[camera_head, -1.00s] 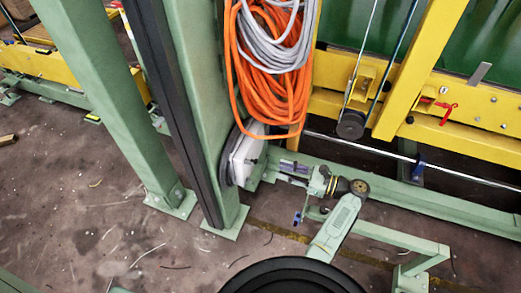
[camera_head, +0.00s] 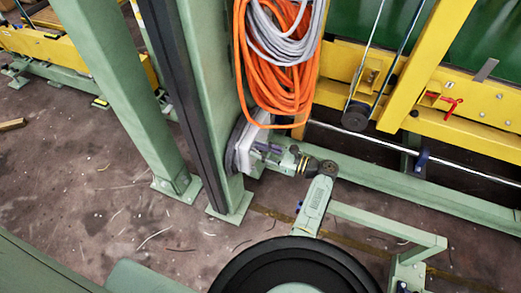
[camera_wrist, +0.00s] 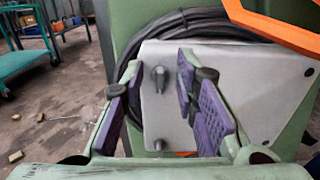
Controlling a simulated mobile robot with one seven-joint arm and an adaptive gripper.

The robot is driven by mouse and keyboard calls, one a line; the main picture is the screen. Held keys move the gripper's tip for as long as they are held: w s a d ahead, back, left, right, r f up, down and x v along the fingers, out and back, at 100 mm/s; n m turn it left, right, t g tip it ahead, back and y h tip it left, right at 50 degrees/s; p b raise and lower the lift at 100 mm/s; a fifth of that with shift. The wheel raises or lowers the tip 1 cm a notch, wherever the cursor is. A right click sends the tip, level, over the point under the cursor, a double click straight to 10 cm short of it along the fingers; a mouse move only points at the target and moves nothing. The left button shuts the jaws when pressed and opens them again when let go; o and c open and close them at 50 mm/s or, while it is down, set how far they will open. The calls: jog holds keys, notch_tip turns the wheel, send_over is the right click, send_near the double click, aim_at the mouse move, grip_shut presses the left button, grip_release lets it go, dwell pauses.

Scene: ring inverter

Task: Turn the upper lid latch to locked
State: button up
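A pale grey box lid (camera_wrist: 225,85) is mounted on a green post and also shows edge-on in the head view (camera_head: 238,150). The upper lid latch (camera_wrist: 160,78) is a small dark knob near the lid's left edge. A similar lower latch (camera_wrist: 158,145) sits below it. My gripper (camera_wrist: 160,70) is open, its purple-padded fingers on the left and right of the upper latch in the picture. Contact with the latch cannot be told. In the head view my gripper (camera_head: 266,152) is close against the lid; the latches are hidden there.
A black cable coil (camera_wrist: 128,60) lies behind the lid. Orange cable (camera_head: 272,85) and grey cable (camera_head: 285,35) hang on the post (camera_head: 215,100) just above my gripper. A yellow frame (camera_head: 420,60) and a low green rail (camera_head: 400,180) stand to the right.

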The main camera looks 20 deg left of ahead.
jog(key=shift+c, duration=0.5)
grip_shut()
